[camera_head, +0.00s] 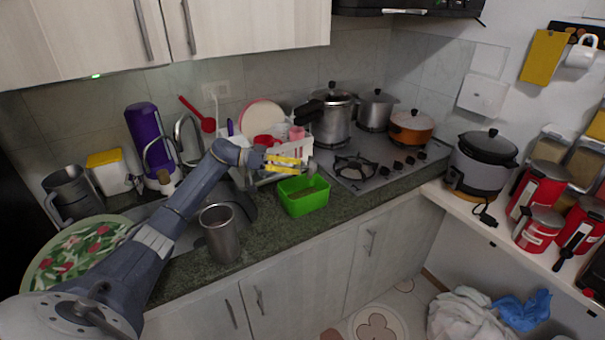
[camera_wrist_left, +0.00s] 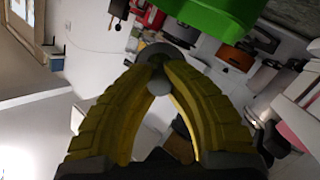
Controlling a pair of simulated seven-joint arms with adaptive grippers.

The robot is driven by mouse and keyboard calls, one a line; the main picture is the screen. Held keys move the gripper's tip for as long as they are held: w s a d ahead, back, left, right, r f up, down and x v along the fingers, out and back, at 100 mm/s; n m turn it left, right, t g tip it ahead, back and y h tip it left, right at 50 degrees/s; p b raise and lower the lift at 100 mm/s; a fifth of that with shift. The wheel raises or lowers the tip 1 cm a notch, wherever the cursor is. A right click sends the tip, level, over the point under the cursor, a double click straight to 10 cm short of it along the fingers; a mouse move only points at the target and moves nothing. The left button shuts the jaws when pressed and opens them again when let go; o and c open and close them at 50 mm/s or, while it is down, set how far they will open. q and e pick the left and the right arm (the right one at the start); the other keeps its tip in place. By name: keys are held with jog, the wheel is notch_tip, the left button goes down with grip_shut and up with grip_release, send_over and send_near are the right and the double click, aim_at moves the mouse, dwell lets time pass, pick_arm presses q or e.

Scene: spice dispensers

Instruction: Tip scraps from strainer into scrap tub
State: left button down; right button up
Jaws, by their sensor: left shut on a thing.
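My left gripper (camera_head: 303,164) has yellow fingers and is over the back rim of the green scrap tub (camera_head: 306,204). The tub stands on the counter near its front edge. The fingers are shut on a small grey rounded piece, which seems to be part of the strainer (camera_head: 312,168). In the left wrist view the grey piece (camera_wrist_left: 158,52) sits between the meeting fingertips (camera_wrist_left: 157,62), and the tub (camera_wrist_left: 222,14) shows at the top. The strainer's full shape, its tilt and any scraps in it cannot be made out. My right gripper is not in view.
A steel cup (camera_head: 220,235) stands left of the tub, below my left arm. A white dish rack (camera_head: 297,152) with dishes is behind the gripper. The gas hob (camera_head: 375,172) with pots is to the right. A floral plate (camera_head: 75,250) lies far left.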

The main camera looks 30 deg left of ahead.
pick_arm(q)
jog(key=shift+s+a+f+t+h+b, duration=0.1)
jog(key=shift+a+f+t+h+b, duration=0.1)
jog(key=shift+t+h+b, duration=0.25)
jog(key=shift+s+a+f+t+h+b, duration=0.1)
jog(key=shift+f+t+h+b, duration=0.1)
jog(key=shift+h, duration=0.45)
dwell(0.8)
jog(key=shift+s+a+r+t+h+b, duration=0.1)
jog(key=shift+a+r+t+h+b, duration=0.1)
jog(key=shift+r+t+h, duration=0.4)
jog(key=shift+s+a+r+t+h+b, duration=0.15)
jog(key=shift+r+h+b, duration=0.1)
jog(key=shift+h, duration=0.65)
dwell(1.2)
